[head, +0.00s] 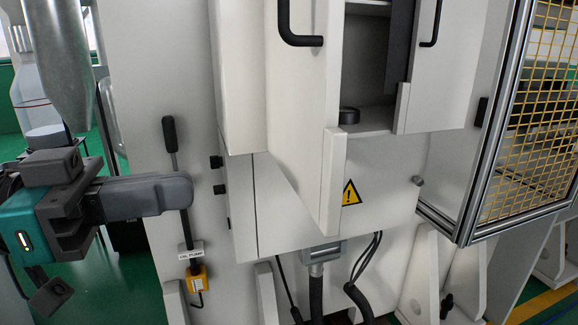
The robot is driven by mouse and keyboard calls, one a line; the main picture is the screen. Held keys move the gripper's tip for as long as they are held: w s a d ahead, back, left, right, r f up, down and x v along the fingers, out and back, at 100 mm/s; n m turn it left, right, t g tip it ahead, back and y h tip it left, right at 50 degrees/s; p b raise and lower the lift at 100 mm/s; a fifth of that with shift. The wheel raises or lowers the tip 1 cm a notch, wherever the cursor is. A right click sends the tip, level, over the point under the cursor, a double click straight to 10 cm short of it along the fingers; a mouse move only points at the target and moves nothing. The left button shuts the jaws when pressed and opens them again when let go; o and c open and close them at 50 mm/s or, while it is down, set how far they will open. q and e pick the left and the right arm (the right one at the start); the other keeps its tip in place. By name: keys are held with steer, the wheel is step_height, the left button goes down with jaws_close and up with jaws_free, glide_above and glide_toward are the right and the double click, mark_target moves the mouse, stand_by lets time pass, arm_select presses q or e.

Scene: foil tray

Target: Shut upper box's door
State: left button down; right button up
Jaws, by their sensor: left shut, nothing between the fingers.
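The upper box is a light grey cabinet whose dark interior and shelf (372,121) show through a gap. Its left door panel (297,105) stands open, swung out towards me, with a bent black handle (300,40) near its top. A second panel (445,85) on the right also has a black handle (431,30); I cannot tell how far it stands open. My left gripper (180,192) is shut and empty, left of the box and lower than the door handle, apart from the doors. My right gripper is not in view.
A black-knobbed lever (170,140) rises behind my left gripper, above a labelled yellow box (197,279). A black round part (349,115) sits at the shelf's front. A yellow mesh guard (535,120) stands at right. Cables (360,290) hang below the box.

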arm_select(q)
steer(key=p, duration=0.2)
glide_toward(320, 172)
steer(key=p+x, duration=0.3)
steer(key=x, duration=0.2)
steer(key=shift+w+d+r, duration=0.1)
steer(key=shift+d, duration=0.15)
steer(key=shift+w+d, duration=0.2)
steer(key=shift+d, duration=0.45)
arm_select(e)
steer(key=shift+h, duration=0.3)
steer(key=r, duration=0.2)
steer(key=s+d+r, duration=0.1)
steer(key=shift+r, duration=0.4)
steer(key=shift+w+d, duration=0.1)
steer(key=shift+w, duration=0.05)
